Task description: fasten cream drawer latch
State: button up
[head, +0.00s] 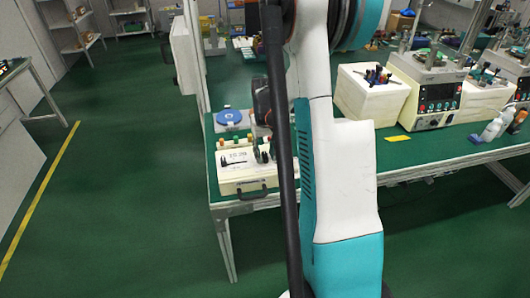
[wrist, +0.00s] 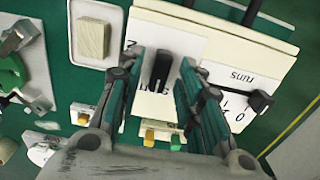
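A cream box (head: 243,172) with a dark front handle (head: 255,193) stands at the near left corner of the green bench. It also shows in the wrist view (wrist: 205,32), with a dark handle (wrist: 250,12) at the top edge. My gripper (wrist: 163,60) is open over its top. An upright black lever (wrist: 160,70) on a white plate stands between the fingers; I cannot tell whether they touch it. A second black lever (wrist: 260,101) sits to the right, beside "runs" markings. I cannot tell which part is the drawer latch. My arm hides the gripper in the head view.
Yellow (wrist: 148,138) and green (wrist: 175,142) buttons lie near the fingers. A wooden block (wrist: 92,38) sits in a white tray to the left. A blue disc (head: 229,117) stands behind the box. A cream machine (head: 428,90) is at the right. Floor left of the bench is clear.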

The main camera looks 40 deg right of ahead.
aim_at(265, 155)
notch_tip(265, 155, up, 12)
dwell(0.7)
dwell(0.4)
